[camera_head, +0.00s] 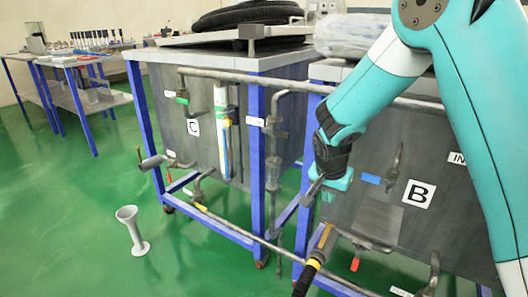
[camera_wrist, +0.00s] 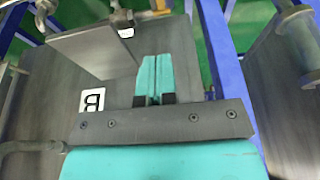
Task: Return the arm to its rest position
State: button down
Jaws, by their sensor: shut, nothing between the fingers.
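My gripper (camera_wrist: 155,76) shows in the wrist view with its two teal fingers pressed together, empty. In the head view my gripper (camera_head: 312,192) is at the end of my teal and white arm, which reaches down from the upper right. It is in front of the gap between the tank marked C (camera_head: 193,128) and the tank marked B (camera_head: 385,215). Whether it touches the pipework there I cannot tell. In the wrist view the B label (camera_wrist: 92,101) appears upside down, left of the fingers.
Blue frames (camera_head: 258,150) and grey pipes (camera_head: 235,80) surround the tanks. A grey-white flared stand (camera_head: 133,230) is on the green floor (camera_head: 60,215) at left. A table (camera_head: 75,62) with small items stands at the back left. Open floor lies at the left.

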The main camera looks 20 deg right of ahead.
jog(key=s+a+r+n+y, duration=0.4)
jog(key=s+a+r+n, duration=0.4)
jog(key=s+a+r, duration=0.3)
jog(key=s+a+r+n+g+y, duration=0.1)
jog(key=s+a+r+n, duration=0.15)
jog(key=s, duration=0.35)
jog(key=s+a+r+n+y, duration=0.1)
jog(key=s+n, duration=0.3)
jog(key=s, duration=0.1)
jog(key=s+a+r+n+g+y, duration=0.1)
jog(key=s+a+n, duration=0.15)
jog(key=s, duration=0.35)
notch_tip(320, 180, up, 24)
jog(key=p, duration=2.4)
jog(key=shift+w+d+r+p, duration=0.2)
jog(key=shift+w+d+p, duration=0.15)
jog(key=shift+w, duration=0.1)
